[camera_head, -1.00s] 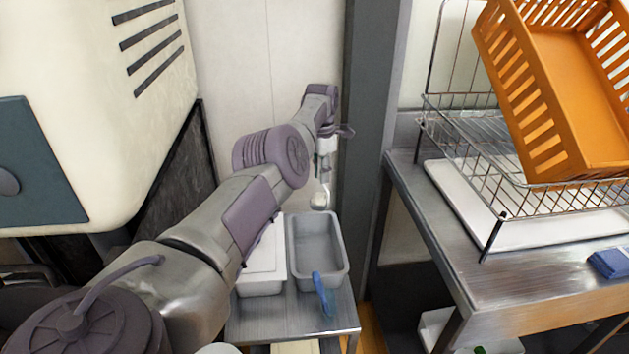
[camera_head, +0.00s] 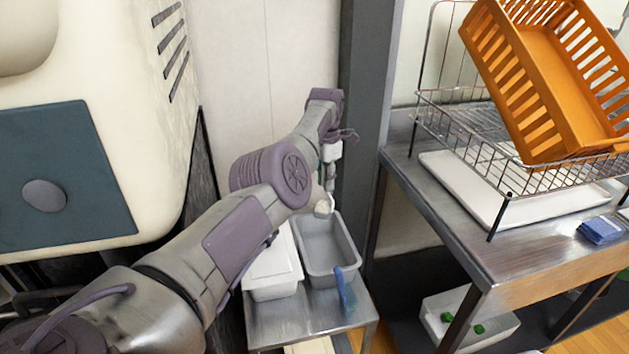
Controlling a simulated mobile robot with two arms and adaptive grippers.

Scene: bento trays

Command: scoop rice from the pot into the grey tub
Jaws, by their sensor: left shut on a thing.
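The grey tub (camera_head: 336,280) stands on a small metal table and its inside looks empty. My left gripper (camera_head: 330,172) is beyond the far end of the tub, shut on a utensil that hangs down. The utensil's pale rounded end (camera_head: 323,206), perhaps a scoop with rice, appears near the tub's far rim. It is too small to tell whether it is over the tub or behind it. My left arm covers part of the utensil and the area left of it. I cannot make out the pot. My right gripper is not in view.
A white lidded container (camera_head: 272,272) sits left of the tub. A blue utensil (camera_head: 345,290) leans at its front. On the right, a metal table (camera_head: 455,225) bears a wire rack with an orange basket (camera_head: 545,90). A large cream machine (camera_head: 110,50) fills the left. A dark post (camera_head: 362,120) stands behind.

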